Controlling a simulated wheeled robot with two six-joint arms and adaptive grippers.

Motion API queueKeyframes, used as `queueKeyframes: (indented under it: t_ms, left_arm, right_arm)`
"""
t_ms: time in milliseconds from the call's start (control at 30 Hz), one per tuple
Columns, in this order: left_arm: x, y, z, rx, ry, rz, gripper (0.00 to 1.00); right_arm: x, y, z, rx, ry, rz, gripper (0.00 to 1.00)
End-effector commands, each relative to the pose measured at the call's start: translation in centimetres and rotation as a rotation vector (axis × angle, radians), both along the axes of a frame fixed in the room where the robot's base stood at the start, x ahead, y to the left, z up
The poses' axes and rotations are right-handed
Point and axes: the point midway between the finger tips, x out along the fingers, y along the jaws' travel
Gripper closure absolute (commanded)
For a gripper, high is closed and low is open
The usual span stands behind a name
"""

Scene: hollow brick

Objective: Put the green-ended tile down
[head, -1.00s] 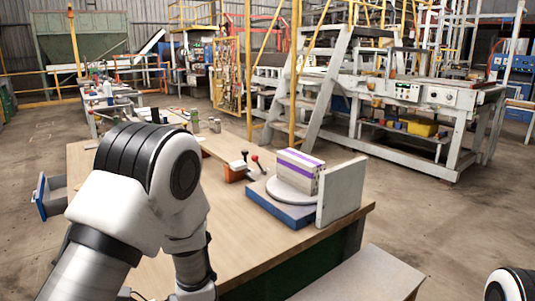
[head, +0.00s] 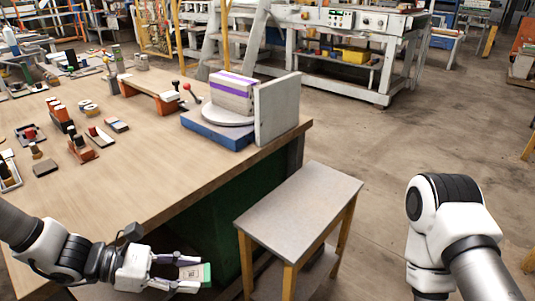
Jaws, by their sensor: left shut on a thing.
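My left gripper (head: 184,272) is low in the head view, in front of the workbench's near edge. Its fingers are shut on a pale tile (head: 193,273) with a green end (head: 207,273). The tile sticks out to the right between the two fingers, and the green end faces away from the palm. It looks held in the air, beside the small grey-topped table (head: 300,208), which is bare. My right arm shows at the right, but its gripper is out of view.
On the workbench (head: 150,180), a purple-striped block (head: 232,95) sits on a round turntable over a blue base (head: 215,133). A grey slab (head: 277,108) stands upright beside it. Several small tools and blocks lie at the left. The floor at right is open.

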Motion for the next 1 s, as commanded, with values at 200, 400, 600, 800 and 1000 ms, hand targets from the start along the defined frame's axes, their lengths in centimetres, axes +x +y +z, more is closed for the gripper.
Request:
queueKeyframes:
  t_ms: [200,400,600,800,1000]
  left_arm:
    - [2.8,2.0,-2.6,0.0,0.002,0.284,0.94]
    - [4.1,3.3,-1.2,0.004,0.0,0.419,0.94]
    - [4.2,3.2,2.1,0.003,0.001,0.418,0.94]
    - [4.1,3.2,4.9,0.003,0.0,0.417,0.94]
    - [4.1,3.2,4.9,0.001,-0.003,0.415,0.94]
  right_arm:
    - [0.0,0.0,-0.9,0.0,0.0,0.0,0.6]
    - [-0.1,0.0,2.3,0.0,0.002,0.0,0.6]
    - [0.0,0.0,8.0,0.0,0.0,0.0,0.6]
    - [0.0,0.0,13.2,0.0,0.0,0.0,0.6]
    - [0.0,0.0,14.0,0.0,0.0,0.0,0.6]
